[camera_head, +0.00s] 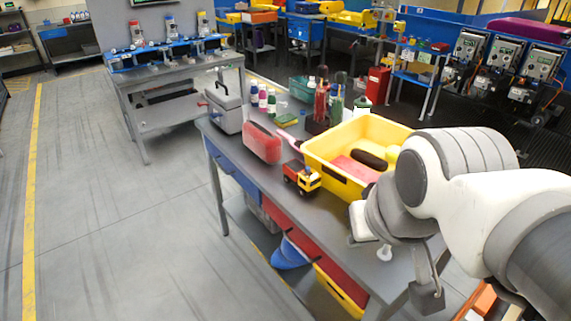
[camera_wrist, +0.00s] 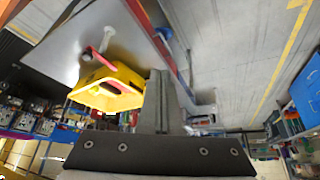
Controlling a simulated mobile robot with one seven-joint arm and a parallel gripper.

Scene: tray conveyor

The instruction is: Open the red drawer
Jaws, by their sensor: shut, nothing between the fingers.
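A red drawer front (camera_head: 310,238) runs along the long side of the grey workbench (camera_head: 262,178), to the right of a blue drawer (camera_head: 233,170). It looks flush with the bench side; its right end passes behind or near my arm. My gripper (camera_head: 427,297) points down at the right end of the bench, to the right of the red front and apart from it. In the wrist view my fingers (camera_wrist: 162,82) are together and empty. A narrow red strip (camera_wrist: 143,18) along the bench edge shows beyond them. I cannot make out a handle.
On the bench stand a yellow tray (camera_head: 318,157), a toy truck (camera_head: 302,178), a red case (camera_head: 262,142), a grey box (camera_head: 224,105) and bottles. A yellow bin (camera_head: 340,290) and a blue object (camera_head: 290,254) lie below. The floor (camera_head: 110,220) left of the bench is clear.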

